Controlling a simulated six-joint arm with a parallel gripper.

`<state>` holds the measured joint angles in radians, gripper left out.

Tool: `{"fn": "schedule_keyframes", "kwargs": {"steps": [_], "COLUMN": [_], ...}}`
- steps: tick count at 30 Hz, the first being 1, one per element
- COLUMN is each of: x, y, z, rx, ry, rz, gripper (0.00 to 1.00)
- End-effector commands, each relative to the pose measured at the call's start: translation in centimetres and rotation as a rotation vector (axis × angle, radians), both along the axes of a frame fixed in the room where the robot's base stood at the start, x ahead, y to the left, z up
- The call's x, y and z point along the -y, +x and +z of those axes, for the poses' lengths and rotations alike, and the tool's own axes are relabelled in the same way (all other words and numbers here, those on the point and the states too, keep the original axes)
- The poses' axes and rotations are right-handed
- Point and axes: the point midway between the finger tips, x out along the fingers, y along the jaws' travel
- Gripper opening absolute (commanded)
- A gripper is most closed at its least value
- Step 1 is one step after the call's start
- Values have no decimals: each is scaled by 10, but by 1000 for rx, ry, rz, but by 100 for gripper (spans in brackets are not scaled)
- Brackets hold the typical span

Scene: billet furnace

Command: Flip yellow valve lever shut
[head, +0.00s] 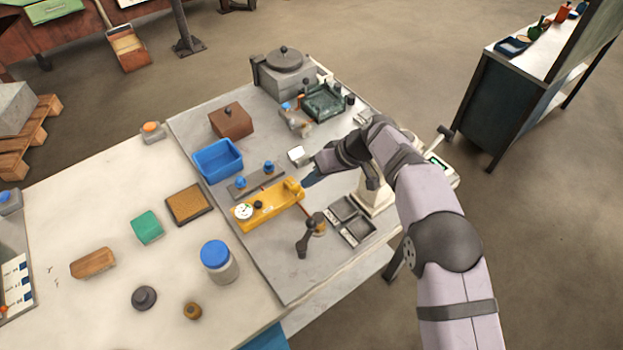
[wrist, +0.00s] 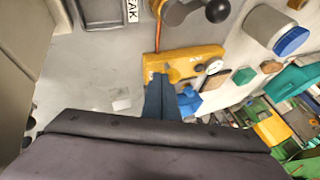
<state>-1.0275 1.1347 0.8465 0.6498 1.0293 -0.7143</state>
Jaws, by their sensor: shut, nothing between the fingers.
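A yellow valve body (head: 275,203) with a round white gauge (head: 243,211) lies on the grey worktop in the head view. A raised yellow part (head: 293,188), apparently the lever, is at its right end. The yellow body also shows in the wrist view (wrist: 188,57), with its gauge at the right. My gripper (head: 308,181) is beside the right end of the yellow body, its blue fingers shut and empty. In the wrist view the fingertips (wrist: 162,78) overlap the yellow body's lower left edge. I cannot tell whether they touch it. The fingers partly hide the lever there.
A blue bin (head: 218,160) and a strip with blue knobs (head: 256,180) lie behind the valve. A dark ball-ended handle (head: 306,237) stands in front, near a dark two-part tray (head: 352,220). A blue-lidded jar (head: 217,260) is at the front left.

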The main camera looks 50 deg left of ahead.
Motion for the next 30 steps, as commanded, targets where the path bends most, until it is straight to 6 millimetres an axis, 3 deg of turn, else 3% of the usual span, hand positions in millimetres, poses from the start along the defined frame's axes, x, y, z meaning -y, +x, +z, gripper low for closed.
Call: {"fn": "schedule_keyframes", "kwargs": {"steps": [30], "x": [3], "y": [-9], "z": [-1], "rx": [-1], "ry": [2], "rz": [-208], "gripper": [0]}}
